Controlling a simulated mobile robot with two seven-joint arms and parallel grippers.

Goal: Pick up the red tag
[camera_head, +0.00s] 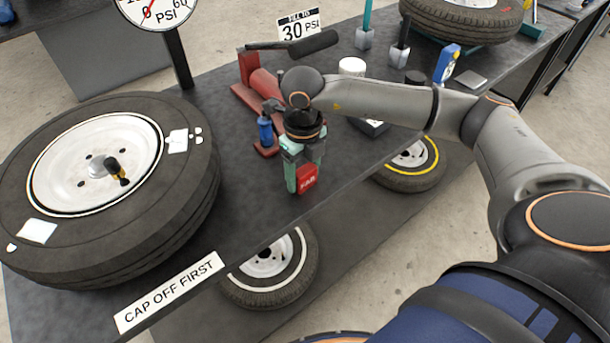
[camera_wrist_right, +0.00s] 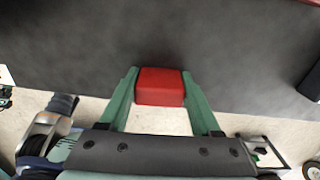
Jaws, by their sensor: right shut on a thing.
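The red tag (camera_head: 307,178) is a small red block with pale lettering, at the front part of the dark workbench in the head view. My right gripper (camera_head: 300,176) comes down over it from above, with green fingers on both sides. In the right wrist view the red tag (camera_wrist_right: 160,86) sits between the two green fingertips (camera_wrist_right: 160,88), which are shut on it. Whether the tag touches the bench top cannot be told. My left gripper is not in view.
A large wheel (camera_head: 50,245) lies on the bench (camera_head: 240,205) at left. A red pump (camera_head: 262,85) and a small blue bottle (camera_head: 265,130) stand close behind my right gripper. A "CAP OFF FIRST" sign (camera_head: 168,292) is on the front edge. More wheels (camera_head: 270,285) stand below.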

